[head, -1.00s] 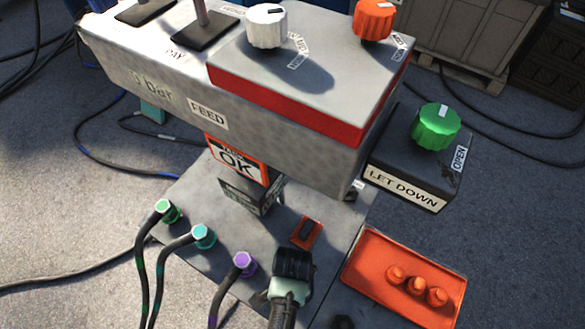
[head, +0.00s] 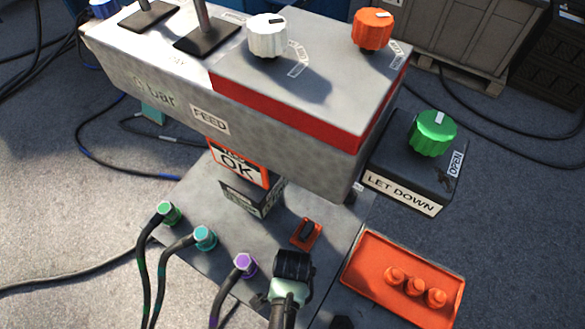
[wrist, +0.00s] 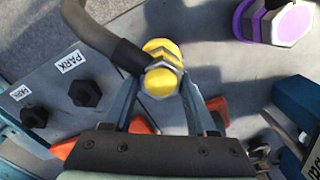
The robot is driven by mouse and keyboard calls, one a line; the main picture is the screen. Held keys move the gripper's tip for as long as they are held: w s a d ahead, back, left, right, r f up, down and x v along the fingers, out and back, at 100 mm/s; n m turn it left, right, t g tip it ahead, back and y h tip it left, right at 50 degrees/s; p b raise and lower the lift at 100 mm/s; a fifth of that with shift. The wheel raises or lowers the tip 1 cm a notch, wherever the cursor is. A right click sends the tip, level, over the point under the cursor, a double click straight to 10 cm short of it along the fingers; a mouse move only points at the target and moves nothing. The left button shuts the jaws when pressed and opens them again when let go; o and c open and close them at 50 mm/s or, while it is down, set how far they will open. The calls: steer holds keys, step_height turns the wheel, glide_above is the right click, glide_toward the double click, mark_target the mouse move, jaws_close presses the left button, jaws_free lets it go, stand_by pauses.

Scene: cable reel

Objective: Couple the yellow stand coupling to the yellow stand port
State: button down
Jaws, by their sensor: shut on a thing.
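The yellow stand coupling (wrist: 163,79) shows in the wrist view with a thick dark hose leaving it to the upper left. My gripper (wrist: 160,92) is shut on it, one finger on each side. A second yellow part just above it in the picture touches or overlaps it; I cannot tell whether that is the coupling's far end or the port. In the head view my gripper (head: 291,270) is low over the plate, right of the purple coupling (head: 244,263). The yellow coupling and the yellow port cannot be made out there, hidden by my arm.
Teal (head: 204,237) and green (head: 168,212) couplings with hoses stand left of the purple one. Black parking posts (wrist: 87,92) with PARK labels are left in the wrist view. An orange tray (head: 375,252) with caps lies right. The grey console (head: 300,150) overhangs the plate.

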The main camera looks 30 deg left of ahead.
steer(key=shift+f+b, duration=0.3)
steer(key=shift+f, duration=0.2)
steer(key=shift+c, duration=0.6)
jaws_free()
step_height(320, 180, up, 13)
steer(key=p, duration=0.2)
